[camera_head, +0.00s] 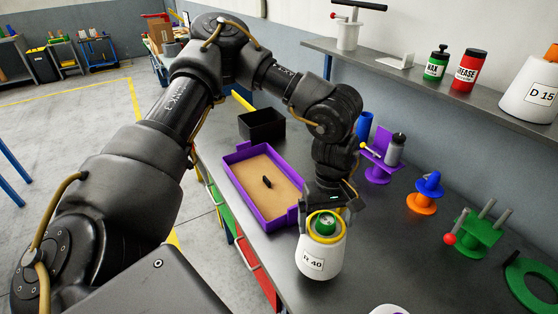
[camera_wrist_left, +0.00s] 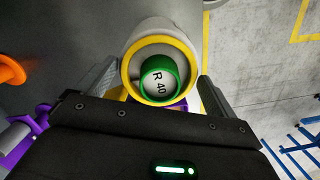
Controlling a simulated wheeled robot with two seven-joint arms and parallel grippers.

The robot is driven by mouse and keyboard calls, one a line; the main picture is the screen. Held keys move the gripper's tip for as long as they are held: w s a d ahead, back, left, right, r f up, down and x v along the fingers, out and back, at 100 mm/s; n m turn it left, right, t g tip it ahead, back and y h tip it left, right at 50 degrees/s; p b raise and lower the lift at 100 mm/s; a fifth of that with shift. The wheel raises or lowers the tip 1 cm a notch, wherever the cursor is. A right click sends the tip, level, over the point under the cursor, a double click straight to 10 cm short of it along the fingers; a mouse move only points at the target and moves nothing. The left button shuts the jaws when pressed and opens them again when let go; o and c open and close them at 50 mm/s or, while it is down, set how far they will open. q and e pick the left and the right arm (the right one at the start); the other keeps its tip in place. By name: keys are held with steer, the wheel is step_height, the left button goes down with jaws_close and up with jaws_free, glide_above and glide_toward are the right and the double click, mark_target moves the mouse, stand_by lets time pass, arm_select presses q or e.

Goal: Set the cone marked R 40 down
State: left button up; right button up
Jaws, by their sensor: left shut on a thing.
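The cone marked R 40 (camera_head: 318,258) is white with a yellow ring and a green top, and it carries its label on the side. My left gripper (camera_head: 323,212) is shut on it from above, near its upper end. In the left wrist view the cone (camera_wrist_left: 148,60) sits between the two fingers of my left gripper (camera_wrist_left: 158,85), with R 40 also on its top. The cone appears upright at the near edge of the grey bench (camera_head: 375,235). I cannot tell whether its base touches the bench. My right gripper is not in view.
A purple tray (camera_head: 232,160) with a brown bottom and a small dark piece lies left of the cone. A black bin (camera_head: 262,127) is behind it. Purple, orange (camera_head: 421,204) and green (camera_head: 478,234) stands are to the right. A shelf holds a cone marked D 15 (camera_head: 530,95).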

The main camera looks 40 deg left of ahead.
arm_select(q)
steer(key=shift+w+a+r+n, duration=0.1)
steer(key=shift+a+r+n, duration=0.2)
steer(key=shift+n, duration=0.3)
steer(key=shift+w+a+r+n, duration=0.1)
steer(key=shift+a+r+n, duration=0.15)
steer(key=shift+n, duration=0.35)
steer(key=w+a+r+n+t+y+p, duration=0.1)
steer(key=a+r+n, duration=0.45)
steer(key=n, duration=0.85)
steer(key=w+a+r+n+t+y+p, duration=0.1)
steer(key=a+r+n+p, duration=0.1)
steer(key=a+n, duration=0.95)
steer(key=w+a+f+n, duration=0.2)
steer(key=w+a+f, duration=0.5)
steer(key=w+f, duration=0.2)
steer(key=shift+w+a+f, duration=0.2)
steer(key=shift+a+f, duration=0.1)
steer(key=shift+f, duration=0.05)
steer(key=f, duration=0.3)
steer(key=shift+w+a+f+n+b, duration=0.2)
steer(key=shift+f+n+b, duration=0.1)
steer(key=shift+b, duration=0.1)
steer(key=shift+s, duration=0.1)
